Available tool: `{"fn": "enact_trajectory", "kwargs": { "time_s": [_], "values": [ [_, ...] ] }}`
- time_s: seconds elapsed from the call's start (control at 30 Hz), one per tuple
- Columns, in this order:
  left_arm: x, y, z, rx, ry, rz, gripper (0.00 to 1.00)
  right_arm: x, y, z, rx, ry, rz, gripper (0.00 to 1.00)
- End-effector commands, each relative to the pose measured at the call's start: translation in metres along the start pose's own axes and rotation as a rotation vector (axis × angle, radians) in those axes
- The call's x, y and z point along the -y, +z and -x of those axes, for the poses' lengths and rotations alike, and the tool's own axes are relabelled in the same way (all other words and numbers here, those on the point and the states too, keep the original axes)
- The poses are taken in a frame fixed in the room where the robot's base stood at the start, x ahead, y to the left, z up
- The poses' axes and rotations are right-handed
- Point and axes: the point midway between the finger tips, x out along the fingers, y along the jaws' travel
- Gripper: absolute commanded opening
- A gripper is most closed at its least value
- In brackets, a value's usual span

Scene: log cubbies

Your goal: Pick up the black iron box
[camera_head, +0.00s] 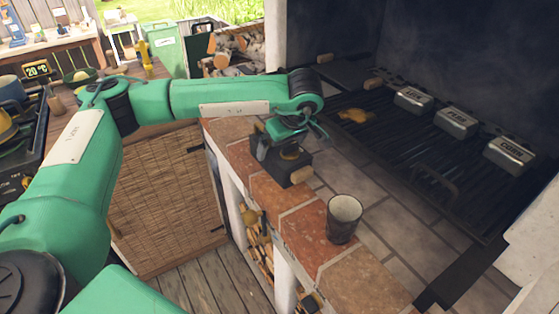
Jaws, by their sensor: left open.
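The black iron box (279,172) sits on the tiled ledge in the head view, left of the grey cup. A small light wooden piece shows at its right end. My left gripper (290,152) is directly over the box, pointing down. It is open, with its fingers at the top of the box. The gripper and wrist hide part of the box's top, and I cannot tell whether the fingers touch it. My right gripper is not in view.
A grey cup (344,219) stands on the ledge (363,284) near the box. Behind is a dark grill (415,149) with several lettered metal boxes (457,123) and a piece of food (355,115). Firewood (236,48) is stacked at the back. Pale tiles right of the box are clear.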

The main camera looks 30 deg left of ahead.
Motion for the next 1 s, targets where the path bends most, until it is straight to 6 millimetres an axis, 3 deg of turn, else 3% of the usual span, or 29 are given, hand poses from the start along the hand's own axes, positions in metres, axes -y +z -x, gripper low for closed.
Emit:
{"fn": "enact_trajectory", "kwargs": {
  "time_s": [0.1,0.33,0.7,1.0],
  "values": [
    [0.0002,-0.0003,-0.0171,-0.001,0.0,0.003,1.0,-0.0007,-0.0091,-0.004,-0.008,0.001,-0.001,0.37],
    [0.0,-0.0011,-0.0169,-0.001,0.001,0.002,1.0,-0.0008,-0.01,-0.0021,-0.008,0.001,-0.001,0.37],
    [-0.0001,-0.0009,-0.0168,0.0,0.001,0.002,0.29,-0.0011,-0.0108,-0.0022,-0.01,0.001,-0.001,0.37],
    [-0.0006,-0.0018,-0.0148,-0.001,0.003,0.003,0.29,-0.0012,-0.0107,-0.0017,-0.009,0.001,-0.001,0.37]
  ]
}}
